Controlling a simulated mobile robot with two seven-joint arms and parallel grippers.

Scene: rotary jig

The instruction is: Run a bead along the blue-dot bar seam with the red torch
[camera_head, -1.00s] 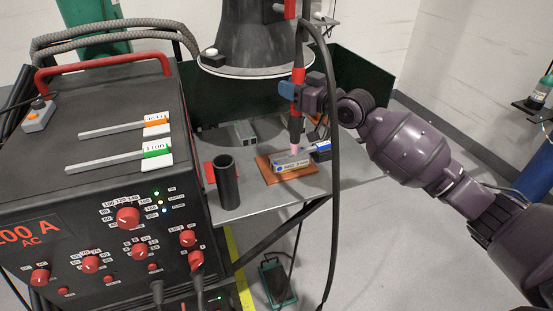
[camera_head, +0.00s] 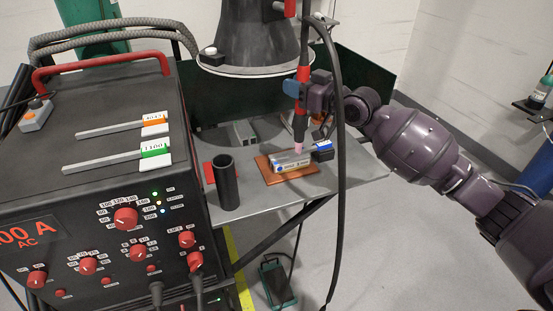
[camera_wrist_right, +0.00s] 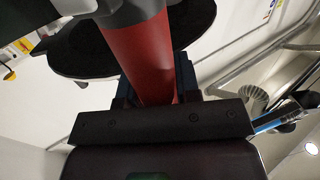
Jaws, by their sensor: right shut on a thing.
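The red torch (camera_head: 303,74) stands nearly upright in my right gripper (camera_head: 314,92), which is shut on it. Its pink nozzle (camera_head: 298,148) points down at the top of the blue-dot bar (camera_head: 291,163), close to it; I cannot tell whether it touches. The bar is grey with a white label and a blue dot, and lies on a copper-coloured plate (camera_head: 305,182) on the work table. In the right wrist view the red torch body (camera_wrist_right: 143,55) passes between the jaws. My left gripper is not in view.
A black tube (camera_head: 225,185) stands left of the plate, by a red pad (camera_head: 208,172). A black fume hood (camera_head: 258,40) hangs above. The welding machine (camera_head: 110,215) fills the left side, with two filler rods on top. The torch cable (camera_head: 340,170) hangs in front of the table.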

